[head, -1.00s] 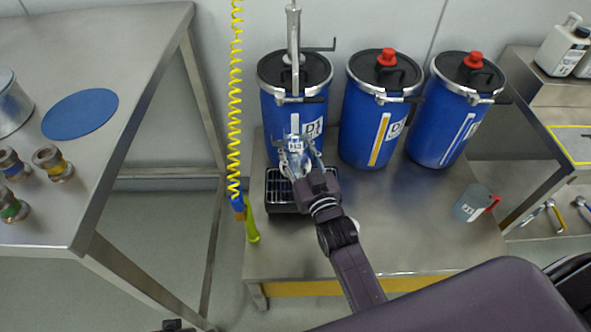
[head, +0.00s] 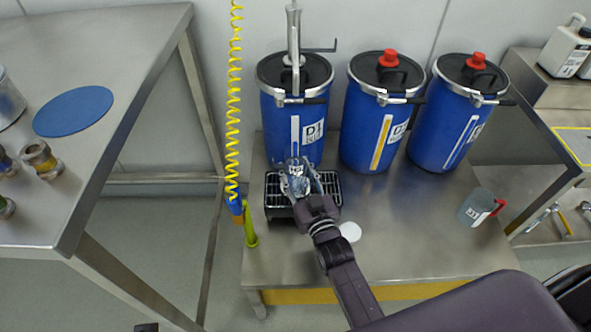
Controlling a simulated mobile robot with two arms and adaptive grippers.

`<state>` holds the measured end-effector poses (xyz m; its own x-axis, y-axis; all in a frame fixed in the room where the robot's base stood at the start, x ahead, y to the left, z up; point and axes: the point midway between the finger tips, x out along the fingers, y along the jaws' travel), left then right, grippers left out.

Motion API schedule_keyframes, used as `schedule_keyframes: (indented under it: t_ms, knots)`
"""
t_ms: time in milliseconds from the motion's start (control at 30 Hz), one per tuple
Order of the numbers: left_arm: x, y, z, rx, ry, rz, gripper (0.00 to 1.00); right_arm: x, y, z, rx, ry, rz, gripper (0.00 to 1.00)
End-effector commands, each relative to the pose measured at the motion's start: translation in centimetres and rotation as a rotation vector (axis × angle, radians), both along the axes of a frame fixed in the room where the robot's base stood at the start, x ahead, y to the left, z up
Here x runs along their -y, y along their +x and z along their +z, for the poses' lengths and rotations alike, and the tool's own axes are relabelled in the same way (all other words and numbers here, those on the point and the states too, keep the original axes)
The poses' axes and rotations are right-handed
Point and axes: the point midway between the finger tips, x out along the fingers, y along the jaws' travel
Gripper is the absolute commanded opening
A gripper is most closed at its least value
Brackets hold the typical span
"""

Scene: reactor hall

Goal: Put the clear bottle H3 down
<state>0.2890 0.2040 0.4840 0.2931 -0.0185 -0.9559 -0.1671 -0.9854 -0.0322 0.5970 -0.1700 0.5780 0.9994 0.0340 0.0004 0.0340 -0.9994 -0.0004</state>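The clear bottle H3 (head: 299,181) is at the front of the left blue drum, over the black grated tray (head: 333,201). My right gripper (head: 299,186) is shut around it, its fingers on both sides. The bottle is seen from above, with its label partly visible. Its base is hidden, so I cannot tell whether it touches the grate. My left gripper cannot be made out; only a small dark part of mine shows at the bottom edge.
Three blue drums stand behind; the left drum (head: 276,125) carries a pump. A white disc (head: 350,232) lies right of my wrist. A jug with a red handle (head: 478,207) stands farther right. A yellow coiled hose (head: 233,110) hangs left. The steel bench (head: 410,230) has free room.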

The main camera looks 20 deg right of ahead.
Motion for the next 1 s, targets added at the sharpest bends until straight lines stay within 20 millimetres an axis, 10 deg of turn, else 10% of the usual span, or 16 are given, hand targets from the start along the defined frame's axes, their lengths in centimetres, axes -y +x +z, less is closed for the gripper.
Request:
schedule_keyframes:
  t_ms: [233,267,400,800,1000]
  knots:
    - [0.0,-0.1,0.4,0.003,-0.001,0.000,0.64,0.0,0.0,-0.2,0.002,0.000,0.000,0.00]
    - [0.0,-0.1,0.5,0.004,-0.001,0.000,0.64,0.0,0.0,-0.2,0.000,0.000,0.000,0.41]
    - [0.0,-0.1,0.4,0.002,-0.001,0.001,0.64,0.0,0.0,-0.2,-0.001,0.000,0.000,0.56]
    - [0.0,0.0,0.5,0.007,-0.001,0.001,0.64,0.0,-0.1,0.1,-0.001,0.000,0.000,0.56]
    - [0.1,0.5,-2.4,-0.014,0.000,-0.002,0.64,0.2,-3.9,0.0,-0.005,-0.001,0.000,0.56]
